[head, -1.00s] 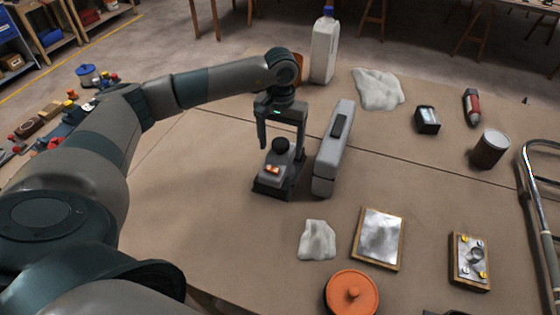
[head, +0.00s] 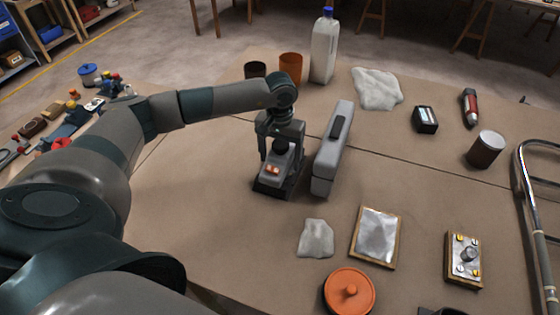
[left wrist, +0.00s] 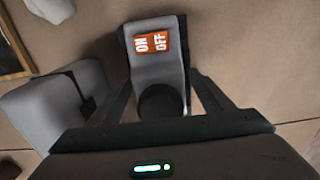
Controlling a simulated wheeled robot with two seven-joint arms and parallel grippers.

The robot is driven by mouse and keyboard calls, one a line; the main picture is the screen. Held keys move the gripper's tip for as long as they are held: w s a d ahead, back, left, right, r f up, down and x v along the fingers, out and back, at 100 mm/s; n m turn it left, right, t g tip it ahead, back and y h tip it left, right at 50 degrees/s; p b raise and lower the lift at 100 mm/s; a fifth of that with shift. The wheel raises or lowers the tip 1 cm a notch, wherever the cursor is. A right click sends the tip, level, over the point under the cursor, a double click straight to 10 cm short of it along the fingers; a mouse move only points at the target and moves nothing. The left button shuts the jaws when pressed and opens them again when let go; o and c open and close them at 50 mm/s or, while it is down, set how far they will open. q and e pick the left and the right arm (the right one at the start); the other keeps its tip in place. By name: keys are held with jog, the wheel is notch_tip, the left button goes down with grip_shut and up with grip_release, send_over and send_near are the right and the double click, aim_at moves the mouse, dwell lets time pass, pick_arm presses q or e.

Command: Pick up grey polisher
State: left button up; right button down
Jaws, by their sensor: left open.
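The grey polisher (head: 275,185), with a black knob on top and a lit orange ON/OFF switch, stands on the brown bench (head: 200,190). My left gripper (head: 281,157) is open above it, with one finger on each side of its upper part. In the left wrist view the polisher (left wrist: 157,72) lies between the open fingers (left wrist: 160,95), its black knob near the palm. I cannot tell whether the fingers touch it. My right gripper is not in view.
A long grey case (head: 328,155) stands close to the right of the polisher. Behind are a clear bottle (head: 324,50) and an orange cup (head: 291,67). A white cloth (head: 316,238) and an orange lidded pot (head: 349,292) lie in front.

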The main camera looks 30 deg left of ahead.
aim_at(280, 144)
pick_arm(q)
jog(key=shift+c, duration=0.2)
jog(key=shift+r, duration=0.1)
jog(key=c, duration=1.8)
jog(key=shift+w, duration=0.1)
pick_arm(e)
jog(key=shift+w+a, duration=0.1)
